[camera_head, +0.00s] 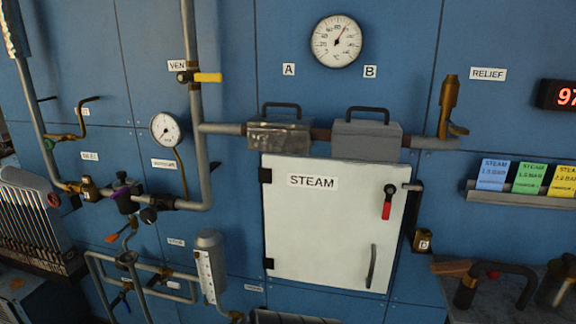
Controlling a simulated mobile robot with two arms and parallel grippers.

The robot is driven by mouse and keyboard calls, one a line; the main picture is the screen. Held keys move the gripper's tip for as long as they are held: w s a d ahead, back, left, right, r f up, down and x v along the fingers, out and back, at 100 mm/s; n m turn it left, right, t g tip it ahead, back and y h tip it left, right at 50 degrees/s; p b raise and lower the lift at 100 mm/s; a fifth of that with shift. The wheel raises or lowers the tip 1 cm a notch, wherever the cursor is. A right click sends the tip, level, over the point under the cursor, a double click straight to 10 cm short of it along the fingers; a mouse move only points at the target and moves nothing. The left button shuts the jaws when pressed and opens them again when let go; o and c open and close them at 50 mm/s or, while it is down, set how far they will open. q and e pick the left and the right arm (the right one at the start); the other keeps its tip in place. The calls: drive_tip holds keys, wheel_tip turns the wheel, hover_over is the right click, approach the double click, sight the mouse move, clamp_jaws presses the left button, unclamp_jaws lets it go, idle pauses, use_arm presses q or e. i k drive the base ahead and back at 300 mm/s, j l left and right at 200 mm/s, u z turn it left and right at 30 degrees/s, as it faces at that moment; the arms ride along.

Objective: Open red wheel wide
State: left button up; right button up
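A small dark red round part (53,200) sits at the upper right end of the grey radiator, at the left of the head view. It looks like a wheel seen at an angle, but it is too small to tell how far it is turned. Another small red spot (493,275) shows behind a dark bent handle on the bench at lower right; I cannot tell its shape. Neither of my grippers is in view.
A white STEAM door (330,225) with a red-handled lever (387,205) is shut in the middle. Grey pipes (200,140), a yellow-handled valve (207,77) and gauges (166,128) are on the blue wall. Coloured cards (529,177) stand on a rack at right.

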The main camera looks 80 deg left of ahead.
sight(52, 200)
drive_tip(key=u, duration=4.2)
drive_tip(key=i+j, duration=0.2)
drive_tip(key=i+j+z, duration=0.1)
drive_tip(key=j, duration=0.25)
drive_tip(key=i, duration=0.05)
